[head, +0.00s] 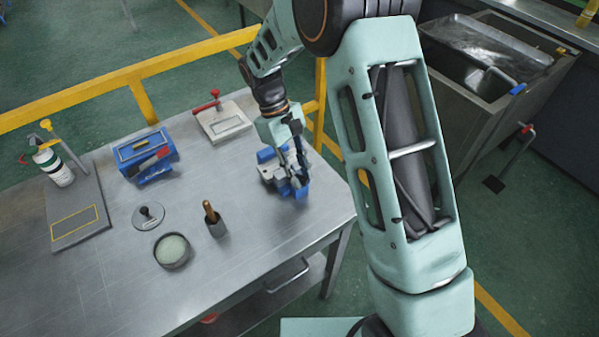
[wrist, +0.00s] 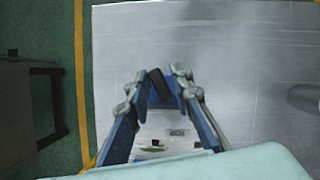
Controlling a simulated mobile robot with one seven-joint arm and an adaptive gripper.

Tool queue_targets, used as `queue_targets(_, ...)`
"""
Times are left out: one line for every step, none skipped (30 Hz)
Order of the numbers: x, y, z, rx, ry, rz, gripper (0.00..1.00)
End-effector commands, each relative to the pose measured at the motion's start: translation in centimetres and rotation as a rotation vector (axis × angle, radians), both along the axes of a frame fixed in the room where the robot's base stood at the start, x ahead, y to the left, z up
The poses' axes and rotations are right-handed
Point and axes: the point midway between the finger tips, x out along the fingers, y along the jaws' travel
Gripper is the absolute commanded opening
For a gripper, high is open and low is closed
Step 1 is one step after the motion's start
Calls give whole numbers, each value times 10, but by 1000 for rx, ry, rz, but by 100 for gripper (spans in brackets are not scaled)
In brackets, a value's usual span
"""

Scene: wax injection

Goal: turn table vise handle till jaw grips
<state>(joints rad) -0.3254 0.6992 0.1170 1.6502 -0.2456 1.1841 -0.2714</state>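The table vise (head: 294,188), blue with a silver-grey jaw part (head: 268,174), stands near the right end of the steel table. My gripper (head: 300,158) reaches down over it from behind and hides part of it. In the wrist view my gripper's blue-and-grey fingers (wrist: 163,84) close in on a dark cylindrical piece (wrist: 157,84), which looks like the vise handle. Both finger pads appear to touch it. The gap between the vise jaws is too small and covered to judge.
On the steel table (head: 110,280) stand a blue box (head: 146,152), a red-handled clamp plate (head: 222,121), a round dish (head: 172,250), a dark cup with a wooden handle (head: 216,226) and a bottle (head: 55,168). A yellow rail (head: 110,84) runs behind. A sink (head: 490,75) stands right.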

Motion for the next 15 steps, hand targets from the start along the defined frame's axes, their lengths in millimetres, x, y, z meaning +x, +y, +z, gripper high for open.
queue_targets(1,3,7,2,-2,1,19)
queue_targets(2,4,9,4,-2,2,19)
queue_targets(2,5,12,4,-2,2,19)
queue_targets(3,6,14,4,-2,2,19)
queue_targets(3,6,16,4,-2,2,19)
queue_targets(3,7,19,4,-2,2,19)
queue_targets(4,8,21,3,-1,2,19)
queue_targets(4,8,23,2,-2,2,19)
queue_targets(5,9,25,3,-3,2,19)
queue_targets(6,10,27,3,-3,1,19)
queue_targets(6,11,29,3,-4,1,19)
queue_targets(7,12,32,3,-4,2,19)
queue_targets(7,12,34,3,-4,2,19)
queue_targets(8,13,36,3,-4,2,19)
queue_targets(8,14,38,3,-4,2,19)
